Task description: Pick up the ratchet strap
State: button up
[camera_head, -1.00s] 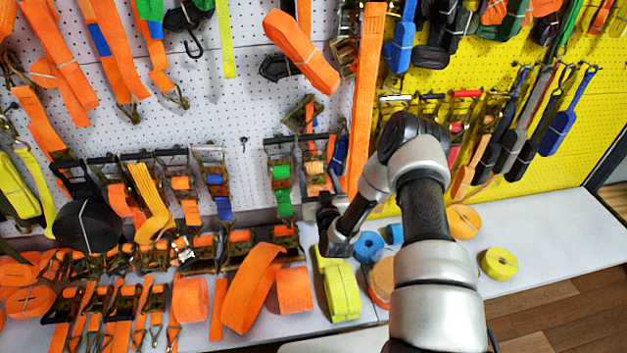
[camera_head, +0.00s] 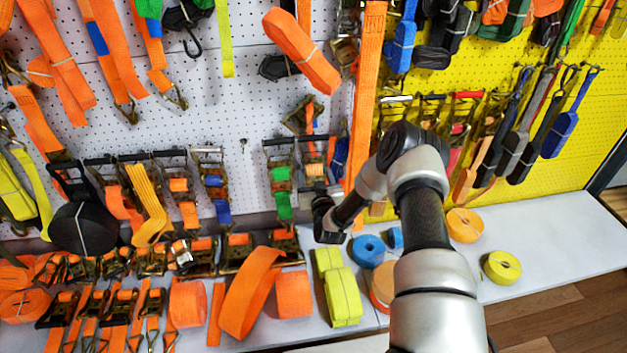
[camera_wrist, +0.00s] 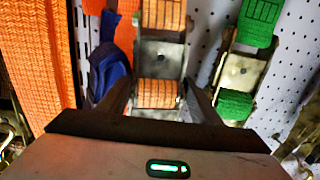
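A ratchet strap with orange webbing and a metal ratchet hangs on the white pegboard; it shows in the head view (camera_head: 313,152) just above my gripper (camera_head: 325,218). In the wrist view the orange ratchet strap (camera_wrist: 160,93) fills the space between the two dark fingers of my gripper (camera_wrist: 159,92). The fingers are apart, one on each side of it; I cannot tell whether they touch it. A green ratchet strap (camera_wrist: 235,104) hangs beside the right finger, also visible in the head view (camera_head: 281,172). The strap's part nearest the palm is hidden.
A blue strap (camera_wrist: 110,72) hangs close to the left finger, with a wide orange strap (camera_wrist: 36,68) beyond it. Below on the grey shelf (camera_head: 560,225) lie yellow rolls (camera_head: 342,296), a blue roll (camera_head: 368,250) and several ratchets. The shelf's right part is mostly clear.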

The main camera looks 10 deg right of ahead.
aim_at(314, 162)
jog(key=c, duration=0.7)
jog(key=shift+r, duration=0.2)
jog(key=shift+r, duration=0.15)
jog(key=shift+r+p, duration=0.8)
jog(key=shift+r, duration=0.95)
jog(key=s+p, duration=0.3)
jog(key=s, duration=1.5)
jog(key=shift+f, duration=0.2)
